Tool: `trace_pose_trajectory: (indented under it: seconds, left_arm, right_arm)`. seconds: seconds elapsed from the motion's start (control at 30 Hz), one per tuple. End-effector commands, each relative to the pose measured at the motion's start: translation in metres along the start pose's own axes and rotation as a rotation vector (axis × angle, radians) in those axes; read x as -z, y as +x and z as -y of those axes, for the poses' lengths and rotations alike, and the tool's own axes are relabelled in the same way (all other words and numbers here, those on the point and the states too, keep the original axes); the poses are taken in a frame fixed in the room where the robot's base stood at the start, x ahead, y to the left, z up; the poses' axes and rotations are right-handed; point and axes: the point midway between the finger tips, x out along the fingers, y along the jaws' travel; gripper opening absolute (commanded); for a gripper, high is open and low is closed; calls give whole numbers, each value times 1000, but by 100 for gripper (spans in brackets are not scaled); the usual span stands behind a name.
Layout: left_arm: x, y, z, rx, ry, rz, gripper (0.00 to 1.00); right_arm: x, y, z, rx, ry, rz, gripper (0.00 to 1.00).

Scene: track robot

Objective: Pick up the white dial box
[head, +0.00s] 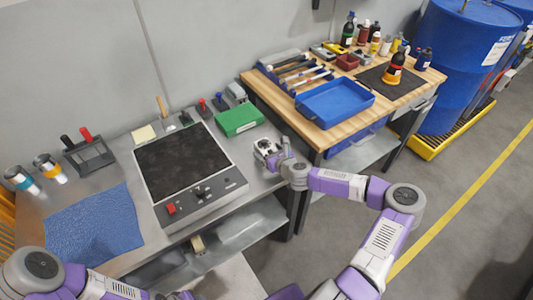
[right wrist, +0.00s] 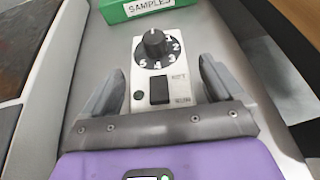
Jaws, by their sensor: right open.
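The white dial box (right wrist: 177,91) lies on the metal bench, with a black numbered dial and a black switch on its face. In the head view the white dial box (head: 264,146) is partly hidden by my right gripper (head: 271,157). In the right wrist view my right gripper (right wrist: 161,72) is open, with one finger on each side of the box. Gaps show between the fingers and the box sides, so it is not clamped. My left gripper is not in view; only its arm shows at the lower left.
A green box labelled SAMPLES (head: 238,120) sits just beyond the dial box. A large black-topped panel (head: 185,165) is to its left. A wooden table (head: 325,137) with a blue tray (head: 334,104) stands to the right. A blue cloth (head: 95,228) lies at the left.

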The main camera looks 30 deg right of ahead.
Motion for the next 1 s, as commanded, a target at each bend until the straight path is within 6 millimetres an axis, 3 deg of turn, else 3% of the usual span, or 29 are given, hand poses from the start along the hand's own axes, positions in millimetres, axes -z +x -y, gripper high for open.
trace_pose_trajectory:
  seconds: [0.3,0.7,1.0]
  left_arm:
    - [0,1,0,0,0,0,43]
    - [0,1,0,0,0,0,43]
    - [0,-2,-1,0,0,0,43]
  right_arm:
    - [0,5,0,0,0,-1,91]
    - [0,4,0,0,0,0,29]
    - [-7,2,0,0,-2,2,29]
